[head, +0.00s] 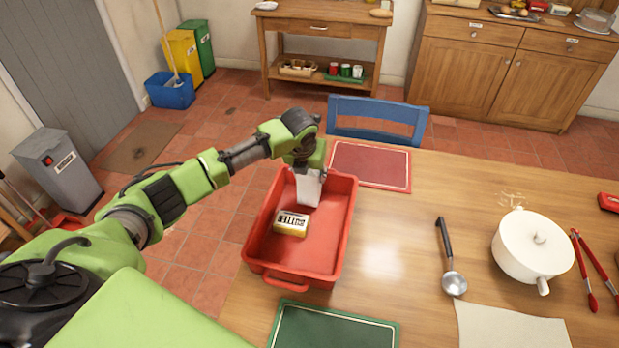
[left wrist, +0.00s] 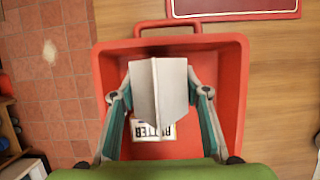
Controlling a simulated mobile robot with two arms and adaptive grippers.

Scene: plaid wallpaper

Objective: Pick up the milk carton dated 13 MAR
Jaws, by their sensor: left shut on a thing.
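A plain white carton (head: 307,189) is held in my left gripper (head: 309,172) at the far end of the red tray (head: 334,232). In the left wrist view the two fingers of my left gripper (left wrist: 160,100) close on both sides of the white carton (left wrist: 158,82), whose ridged top faces the camera. No date shows on the sides I see. I cannot tell whether the carton touches the tray floor. My right gripper is in neither view.
A yellow and white butter pack (head: 291,223) lies in the tray, partly hidden behind the carton in the wrist view. The wooden table holds a ladle (head: 453,282), a white pot (head: 532,246), red tongs (head: 588,275), a red mat (head: 370,165) and a green mat (head: 333,328).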

